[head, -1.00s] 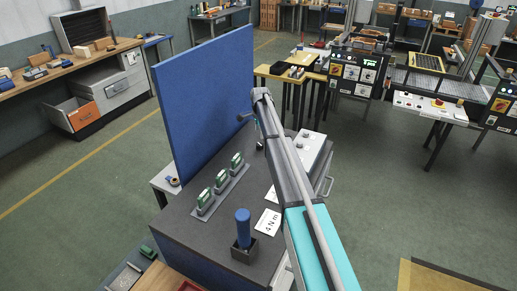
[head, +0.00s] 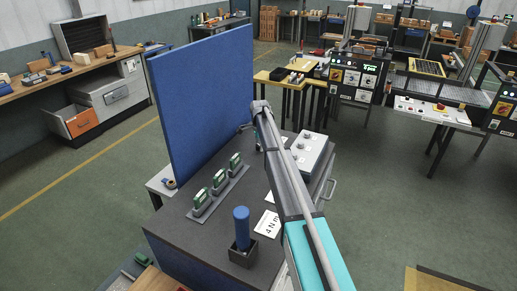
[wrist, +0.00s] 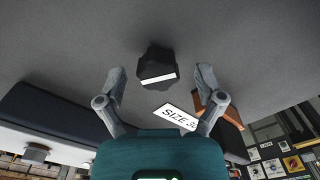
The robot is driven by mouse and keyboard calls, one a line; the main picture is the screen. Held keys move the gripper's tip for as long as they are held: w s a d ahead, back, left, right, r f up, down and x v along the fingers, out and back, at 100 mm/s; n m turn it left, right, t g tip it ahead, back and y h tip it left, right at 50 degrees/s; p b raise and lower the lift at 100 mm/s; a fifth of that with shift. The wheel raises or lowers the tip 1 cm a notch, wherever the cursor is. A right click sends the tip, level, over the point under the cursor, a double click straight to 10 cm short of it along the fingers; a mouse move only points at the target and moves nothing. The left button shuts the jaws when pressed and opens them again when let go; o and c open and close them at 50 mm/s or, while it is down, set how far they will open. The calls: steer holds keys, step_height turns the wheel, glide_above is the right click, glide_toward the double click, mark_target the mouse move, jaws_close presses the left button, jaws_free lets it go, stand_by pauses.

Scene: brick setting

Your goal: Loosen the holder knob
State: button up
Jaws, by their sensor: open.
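A dark faceted knob (wrist: 155,62) with a white stripe on its face sits on a grey surface in the wrist view. My gripper (wrist: 160,74) is open, with one finger on each side of the knob and visible gaps between. I cannot tell how far the fingertips are from the knob in depth. A white label reading "SIZE 3", partly cut off (wrist: 175,116), lies just below the knob in the picture. In the head view my arm crosses the dark bench top (head: 195,238) and largely hides my gripper; the knob cannot be made out there.
A tall blue panel (head: 205,100) stands behind the bench top. Green-and-white units in a rack (head: 220,190), a blue-handled tool in a dark block (head: 242,232) and a light box with knobs (head: 312,152) are on the bench. Open floor lies to the right.

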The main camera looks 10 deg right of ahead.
stand_by(0.3)
steer(key=c, duration=1.1)
steer(key=shift+c, duration=0.2)
steer(key=shift+n, duration=0.4)
steer(key=n, duration=0.5)
steer(key=shift+w, duration=0.1)
steer(key=n, duration=1.1)
steer(key=shift+n, duration=0.3)
steer(key=n, duration=0.5)
steer(key=shift+n, duration=0.4)
